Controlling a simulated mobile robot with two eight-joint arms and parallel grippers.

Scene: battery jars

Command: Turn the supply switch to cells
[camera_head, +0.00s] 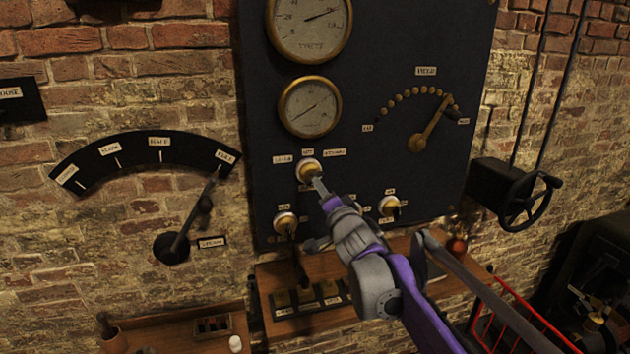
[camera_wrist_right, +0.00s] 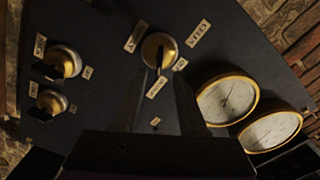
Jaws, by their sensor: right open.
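The supply switch (camera_head: 308,168) is a round brass-rimmed knob on the dark panel, below the two gauges. Three small labels arc above it; the left one (camera_head: 283,159) appears to read cells. In the right wrist view the switch (camera_wrist_right: 158,48) shows a dark handle, but I cannot tell clearly which label it points to. My right gripper (camera_head: 319,186) comes from the lower right, its tips close to the knob. In the wrist view its fingers (camera_wrist_right: 161,78) are apart, pointing at the knob, with nothing held; contact cannot be told. My left gripper is not in view.
Two more knobs (camera_head: 286,223) (camera_head: 388,206) sit lower on the panel. A brass field lever (camera_head: 430,122) is at upper right, a handwheel (camera_head: 530,203) beyond it. A long lever (camera_head: 190,225) stands left on the brick wall. A wooden shelf (camera_head: 262,269) lies below the panel.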

